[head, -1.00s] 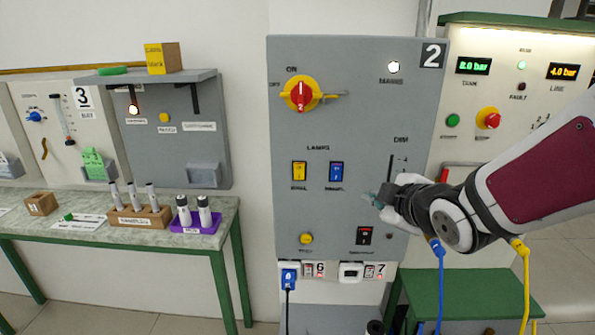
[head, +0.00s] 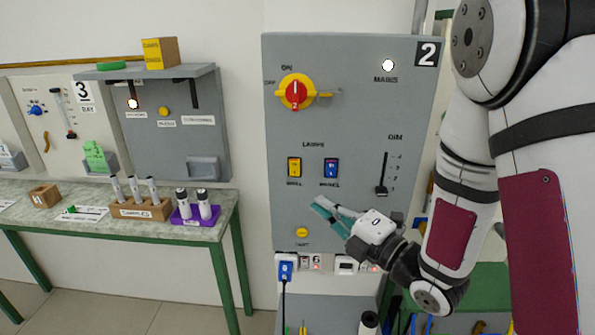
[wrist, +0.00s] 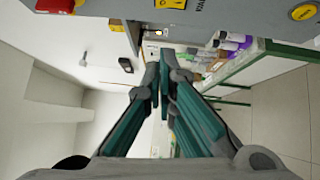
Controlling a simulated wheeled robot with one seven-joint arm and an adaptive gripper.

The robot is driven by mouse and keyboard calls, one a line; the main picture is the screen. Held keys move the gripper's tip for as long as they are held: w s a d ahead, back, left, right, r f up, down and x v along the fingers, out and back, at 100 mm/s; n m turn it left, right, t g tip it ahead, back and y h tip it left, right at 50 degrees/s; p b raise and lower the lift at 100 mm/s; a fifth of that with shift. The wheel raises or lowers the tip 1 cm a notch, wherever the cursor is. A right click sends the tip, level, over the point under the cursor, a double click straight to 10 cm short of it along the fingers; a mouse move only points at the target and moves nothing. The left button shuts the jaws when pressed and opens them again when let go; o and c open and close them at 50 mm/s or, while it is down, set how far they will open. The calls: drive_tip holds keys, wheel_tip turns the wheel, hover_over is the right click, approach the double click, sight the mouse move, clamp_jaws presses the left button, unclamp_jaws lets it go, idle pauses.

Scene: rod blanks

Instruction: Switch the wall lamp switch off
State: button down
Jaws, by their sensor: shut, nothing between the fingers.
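The grey panel marked 2 (head: 350,110) carries a yellow rocker switch (head: 294,167) and a blue rocker switch (head: 331,168) under the word LAMPS. The small labels below them are too blurred to read surely, so I cannot tell which is the wall lamp's. My gripper (head: 316,207) is shut and empty, its teal fingers pointing up and left, a little below the two rockers in the head view. In the wrist view my gripper (wrist: 160,55) points along the panel, and the yellow rocker shows at the top edge (wrist: 170,4).
A red-and-yellow rotary knob (head: 296,92) is above the rockers, and a slider (head: 382,188) marked DIM is to their right. A yellow button (head: 302,232) and sockets (head: 345,264) are below.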

sight(295, 169)
idle(0.3)
drive_tip(key=shift+w+d+p+x, duration=0.2)
drive_tip(key=shift+w+d+x, duration=0.15)
drive_tip(key=shift+x, duration=1.8)
drive_tip(key=shift+w+d+p+x, duration=0.25)
drive_tip(key=shift+w+d+x, duration=0.1)
drive_tip(key=shift+x, duration=1.75)
drive_tip(key=shift+w+d+p+x, duration=0.25)
drive_tip(key=shift+d+x, duration=0.1)
drive_tip(key=shift+x, duration=1.8)
drive_tip(key=shift+r, duration=0.15)
drive_tip(key=shift+w+r, duration=0.25)
drive_tip(key=shift+w, duration=0.25)
drive_tip(key=shift+s+f, duration=0.1)
